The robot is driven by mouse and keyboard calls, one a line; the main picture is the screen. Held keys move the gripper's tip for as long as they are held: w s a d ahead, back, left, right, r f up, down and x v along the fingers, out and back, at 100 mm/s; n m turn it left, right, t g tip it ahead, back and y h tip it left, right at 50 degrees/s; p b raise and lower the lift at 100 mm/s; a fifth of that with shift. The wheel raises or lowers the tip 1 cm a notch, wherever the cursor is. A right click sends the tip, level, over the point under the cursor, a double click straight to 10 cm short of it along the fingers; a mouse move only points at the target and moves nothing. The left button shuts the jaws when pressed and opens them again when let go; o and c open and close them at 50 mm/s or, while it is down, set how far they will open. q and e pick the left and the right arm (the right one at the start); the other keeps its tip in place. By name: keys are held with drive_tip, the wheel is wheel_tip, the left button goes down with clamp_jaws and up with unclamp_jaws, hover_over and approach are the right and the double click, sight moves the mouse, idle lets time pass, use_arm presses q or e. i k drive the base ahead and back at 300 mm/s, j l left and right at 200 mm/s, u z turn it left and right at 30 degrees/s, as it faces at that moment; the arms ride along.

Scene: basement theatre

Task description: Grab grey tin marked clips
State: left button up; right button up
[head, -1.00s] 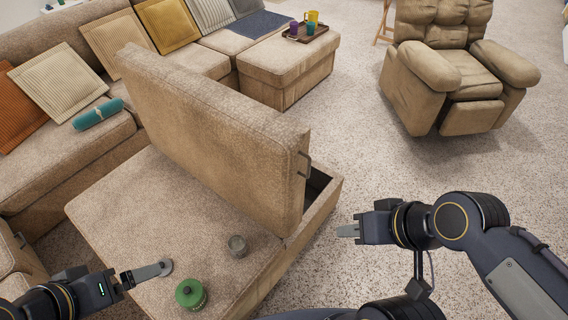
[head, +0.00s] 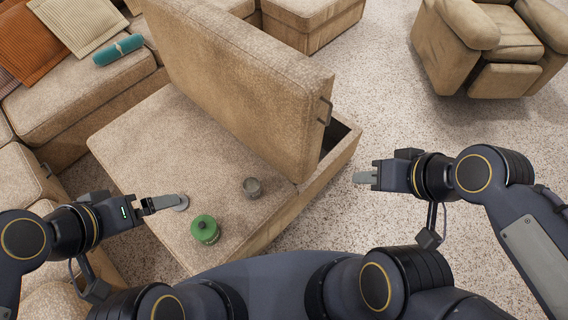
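My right gripper (head: 366,178) is off the ottoman's right side, over the carpet, away from the tins. Both show side-on, so their finger gaps are hidden.
The ottoman's upright padded lid (head: 240,90) walls off the space behind the grey tin. A dark storage opening (head: 335,140) shows beside it. A sofa with a teal roll (head: 118,50) is at left, a recliner (head: 490,50) at upper right. Carpet (head: 390,100) between is clear.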

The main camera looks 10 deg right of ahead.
sight(251, 186)
drive_tip(key=l+u, duration=0.1)
drive_tip(key=u, duration=0.5)
drive_tip(key=i+l+u, duration=0.15)
drive_tip(key=l+u, duration=0.3)
drive_tip(key=l, duration=0.25)
drive_tip(key=l+u, duration=0.4)
drive_tip(key=l, duration=0.3)
drive_tip(key=k+l+u, duration=0.1)
drive_tip(key=l, duration=1.25)
